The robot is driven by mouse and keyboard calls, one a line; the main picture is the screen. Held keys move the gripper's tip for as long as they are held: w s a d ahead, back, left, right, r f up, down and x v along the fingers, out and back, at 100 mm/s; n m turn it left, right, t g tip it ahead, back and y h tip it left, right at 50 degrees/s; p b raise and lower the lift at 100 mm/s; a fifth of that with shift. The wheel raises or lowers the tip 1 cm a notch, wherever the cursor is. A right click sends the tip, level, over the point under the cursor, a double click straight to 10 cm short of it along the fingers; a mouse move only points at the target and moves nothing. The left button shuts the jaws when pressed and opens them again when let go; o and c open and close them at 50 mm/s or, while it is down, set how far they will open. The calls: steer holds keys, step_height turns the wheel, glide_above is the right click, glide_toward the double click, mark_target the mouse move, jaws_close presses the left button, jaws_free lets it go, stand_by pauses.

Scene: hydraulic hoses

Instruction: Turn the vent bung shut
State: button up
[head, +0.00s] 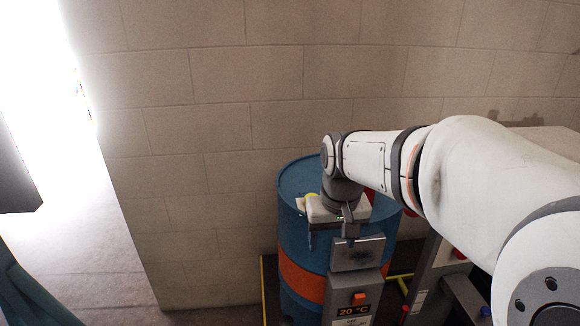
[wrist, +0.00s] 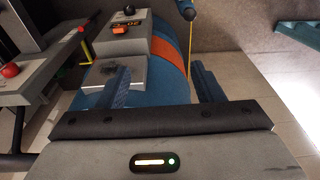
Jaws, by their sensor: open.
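A blue drum (head: 290,225) with an orange band (head: 300,281) stands against the wall. My gripper (head: 330,232) is over the drum's front top edge, pointing down, its two fingers apart with nothing seen between them. In the wrist view my gripper (wrist: 164,86) is open, with the blue side of the drum (wrist: 150,92) and its orange band (wrist: 170,52) beyond the fingers. I cannot make out the vent bung; my wrist hides part of the drum top.
A grey control box (head: 354,310) with an orange switch and a 20 °C display is at the drum's front, below a grey metal plate (head: 358,252). Grey equipment with a red button (wrist: 10,69) stands beside it. A block wall (head: 200,130) is behind. The floor at left is clear.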

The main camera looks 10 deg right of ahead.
steer(key=shift+g, duration=0.8)
steer(key=w+r+p, duration=0.1)
steer(key=w+p, duration=0.1)
steer(key=w, duration=0.4)
steer(key=w+r+p, duration=0.2)
steer(key=w, duration=0.5)
steer(key=w+r+p, duration=0.1)
steer(key=w+p, duration=0.1)
steer(key=w, duration=0.5)
steer(key=shift+w+r, duration=0.15)
steer(key=shift+r, duration=0.05)
steer(key=shift+w+f, duration=0.2)
steer(key=shift+w, duration=0.05)
step_height(320, 180, down, 8)
steer(key=shift+r+p, duration=0.15)
steer(key=shift+p, duration=0.65)
steer(key=shift+c, duration=0.2)
steer(key=c, duration=0.9)
steer(key=shift+d, duration=0.1)
steer(key=shift+c, duration=0.2)
